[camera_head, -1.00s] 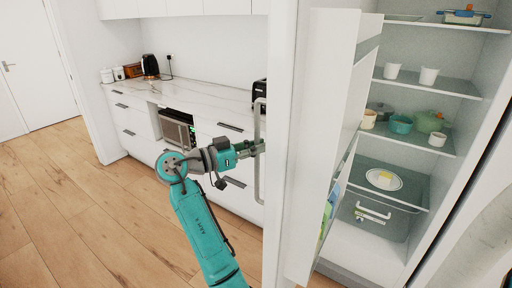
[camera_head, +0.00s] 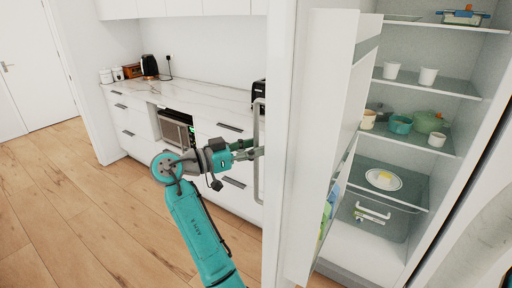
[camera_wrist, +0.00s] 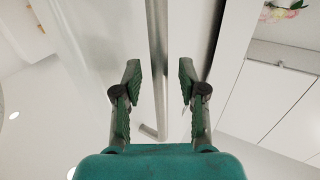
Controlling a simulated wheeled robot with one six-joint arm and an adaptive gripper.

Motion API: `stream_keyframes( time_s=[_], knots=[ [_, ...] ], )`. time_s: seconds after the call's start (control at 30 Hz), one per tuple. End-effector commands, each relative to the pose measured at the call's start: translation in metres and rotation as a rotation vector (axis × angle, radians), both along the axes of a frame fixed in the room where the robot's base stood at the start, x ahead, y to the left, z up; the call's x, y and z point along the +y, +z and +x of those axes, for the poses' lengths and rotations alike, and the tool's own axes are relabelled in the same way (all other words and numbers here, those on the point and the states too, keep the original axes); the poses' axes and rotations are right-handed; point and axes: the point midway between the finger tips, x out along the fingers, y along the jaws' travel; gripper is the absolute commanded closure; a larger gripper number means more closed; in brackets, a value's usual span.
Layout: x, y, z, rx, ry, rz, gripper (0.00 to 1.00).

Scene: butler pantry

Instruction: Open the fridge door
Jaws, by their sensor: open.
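The fridge door (camera_head: 322,150) stands wide open, swung out toward the left, with its inner shelves facing the lit interior (camera_head: 385,160). Its long grey vertical handle (camera_head: 259,150) is on the outer face, on the left. My gripper (camera_head: 258,152) is beside the handle at about mid height. In the wrist view, my gripper (camera_wrist: 160,80) has its two fingers apart, with the handle bar (camera_wrist: 158,60) showing between them. No finger is seen pressing on the bar. The door's outer face (camera_wrist: 112,40) shows behind the handle.
Fridge shelves (camera_head: 430,85) hold white cups, a green pot (camera_head: 430,122) and bowls. At left is a marble counter (camera_head: 205,92) with a kettle (camera_head: 150,66), drawers below and a built-in microwave (camera_head: 177,130). The wooden floor (camera_head: 90,215) at left is clear.

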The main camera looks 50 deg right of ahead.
Motion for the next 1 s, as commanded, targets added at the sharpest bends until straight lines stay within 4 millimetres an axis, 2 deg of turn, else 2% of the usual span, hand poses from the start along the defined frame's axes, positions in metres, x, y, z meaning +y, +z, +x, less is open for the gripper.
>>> stream_keyframes(
  time_s=[0.4, 0.53, 0.7, 1.0],
  knots=[
    [0.071, 0.000, 0.033, 0.000, 0.004, 0.001, 0.59],
    [0.088, 0.000, 0.040, 0.001, 0.002, 0.000, 0.59],
    [0.099, 0.000, 0.045, 0.001, 0.001, 0.001, 0.59],
    [0.102, -0.001, 0.046, 0.000, 0.000, 0.001, 0.59]
  ],
)
